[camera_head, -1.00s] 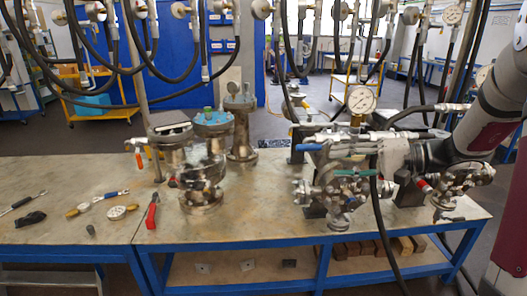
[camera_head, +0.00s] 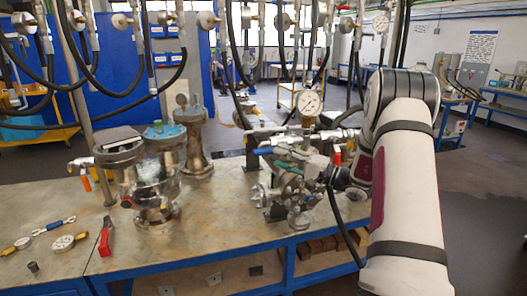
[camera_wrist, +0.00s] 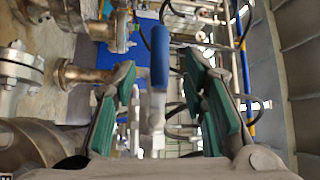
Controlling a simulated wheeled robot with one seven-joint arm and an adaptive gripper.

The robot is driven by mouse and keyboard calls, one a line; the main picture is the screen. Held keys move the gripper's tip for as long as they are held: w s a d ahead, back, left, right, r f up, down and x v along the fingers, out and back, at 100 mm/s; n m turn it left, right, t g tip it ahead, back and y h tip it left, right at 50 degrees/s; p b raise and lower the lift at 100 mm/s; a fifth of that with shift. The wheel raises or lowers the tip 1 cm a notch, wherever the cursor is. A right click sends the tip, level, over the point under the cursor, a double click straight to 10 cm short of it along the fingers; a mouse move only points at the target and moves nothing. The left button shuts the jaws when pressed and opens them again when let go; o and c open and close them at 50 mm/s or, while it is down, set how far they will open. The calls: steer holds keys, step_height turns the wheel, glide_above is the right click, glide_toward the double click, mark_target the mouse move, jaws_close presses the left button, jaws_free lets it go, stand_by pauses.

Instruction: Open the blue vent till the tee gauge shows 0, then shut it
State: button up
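The blue vent handle (camera_head: 264,151) sticks out to the left of the pipework at the bench's right end. In the wrist view the blue handle (camera_wrist: 160,57) stands upright between my fingers, with a gap on each side. My gripper (camera_wrist: 160,75) is open, its green-padded fingers apart. The gauge on the tee (camera_head: 309,102) has a white dial above the pipework; its needle is too small to read. In the head view my arm comes in from the right and my fingers are hard to make out among the fittings.
Flanged vessels (camera_head: 160,170) stand on the bench (camera_head: 215,215) left of the pipework. A red-handled tool (camera_head: 105,238) and loose gauges (camera_head: 63,243) lie at the bench's left. Black hoses hang overhead, and one (camera_head: 342,228) drops in front of the bench.

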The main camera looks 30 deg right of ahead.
mark_target(269, 153)
steer(key=x, duration=0.6)
steer(key=shift+w+a+p, duration=0.2)
steer(key=shift+w+p, duration=0.15)
jaws_close()
